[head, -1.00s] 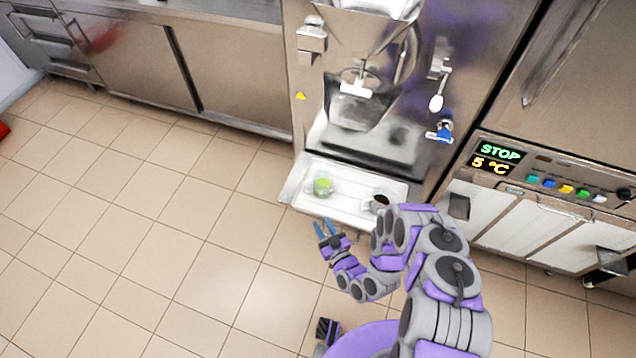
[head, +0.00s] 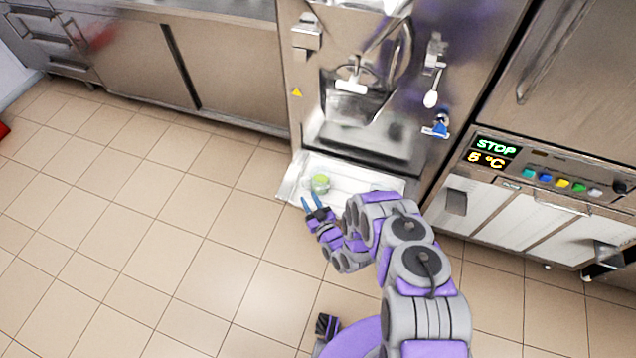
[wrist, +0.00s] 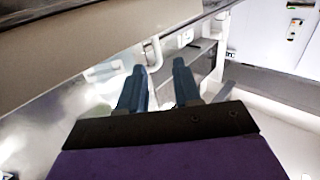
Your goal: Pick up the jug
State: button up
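A small clear jug with green contents (head: 320,183) stands on the white tray (head: 345,177) in front of the steel machine. My gripper (head: 310,202) is just in front of the tray's edge, close below the jug in the head view, with its blue fingers apart and nothing seen between them. In the wrist view my gripper (wrist: 158,85) also shows its two fingers spread. A pale, handle-like loop (wrist: 153,53) shows beyond the fingertips; I cannot tell if it belongs to the jug. A second vessel on the tray's right side is mostly hidden behind my arm.
The batch freezer (head: 360,100) rises directly behind the tray, with a lever (head: 431,98) and a blue-handled valve (head: 440,127). A control panel (head: 545,170) reading STOP is at the right. Steel cabinets (head: 230,75) line the back left.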

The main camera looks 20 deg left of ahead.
aim_at(301, 183)
jog(key=x, duration=0.3)
jog(key=shift+w+a+f+b, duration=0.1)
jog(key=shift+a+b, duration=0.15)
jog(key=shift+b, duration=0.05)
jog(key=x, duration=0.1)
jog(key=b+x, duration=0.1)
jog(key=x, duration=0.1)
jog(key=b+x, duration=0.1)
jog(key=x, duration=0.1)
jog(key=shift+w+d, duration=0.25)
jog(key=shift+d, duration=0.05)
grip_shut()
